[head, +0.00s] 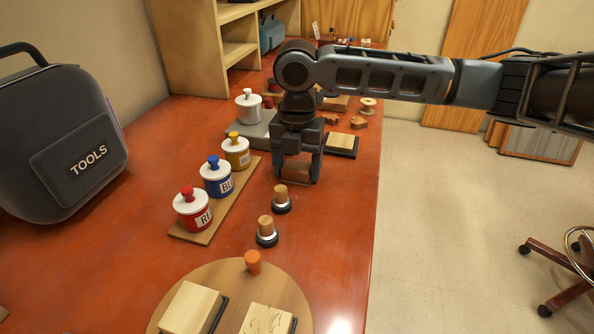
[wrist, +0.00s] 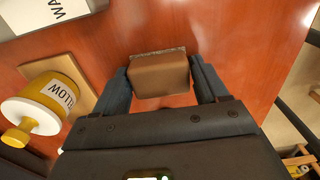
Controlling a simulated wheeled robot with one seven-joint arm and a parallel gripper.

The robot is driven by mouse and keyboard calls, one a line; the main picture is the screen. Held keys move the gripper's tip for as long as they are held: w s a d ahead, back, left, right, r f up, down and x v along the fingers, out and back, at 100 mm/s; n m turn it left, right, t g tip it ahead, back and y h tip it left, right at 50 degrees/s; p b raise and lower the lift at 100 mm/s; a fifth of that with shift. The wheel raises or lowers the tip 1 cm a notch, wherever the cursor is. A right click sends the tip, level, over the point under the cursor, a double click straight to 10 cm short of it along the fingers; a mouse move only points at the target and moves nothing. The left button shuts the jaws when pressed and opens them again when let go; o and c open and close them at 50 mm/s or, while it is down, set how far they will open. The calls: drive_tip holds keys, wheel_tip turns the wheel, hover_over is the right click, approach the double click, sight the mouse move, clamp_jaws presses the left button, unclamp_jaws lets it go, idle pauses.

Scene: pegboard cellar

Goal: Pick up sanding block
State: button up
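The sanding block, a brown block with a gritty grey edge, is between the fingers of my gripper in the wrist view (wrist: 160,76). In the head view the block (head: 296,172) shows low between the fingertips, at or just above the red-brown table. My gripper (head: 297,178) points down. Its two dark fingers, also in the wrist view (wrist: 161,85), lie along both sides of the block with no clear gap. The block's underside is hidden, so I cannot tell if it touches the table.
A wooden board (head: 207,227) with red, blue and yellow-labelled jars stands left of my gripper. Two wood-topped knobs (head: 281,200) (head: 267,231) stand in front. A round board (head: 165,318) holds blocks. A pale block (head: 340,142) lies behind right. The table's edge is right.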

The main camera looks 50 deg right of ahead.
sight(297, 165)
drive_tip(key=c, duration=0.6)
wheel_tip(297, 165, up, 10)
idle(0.4)
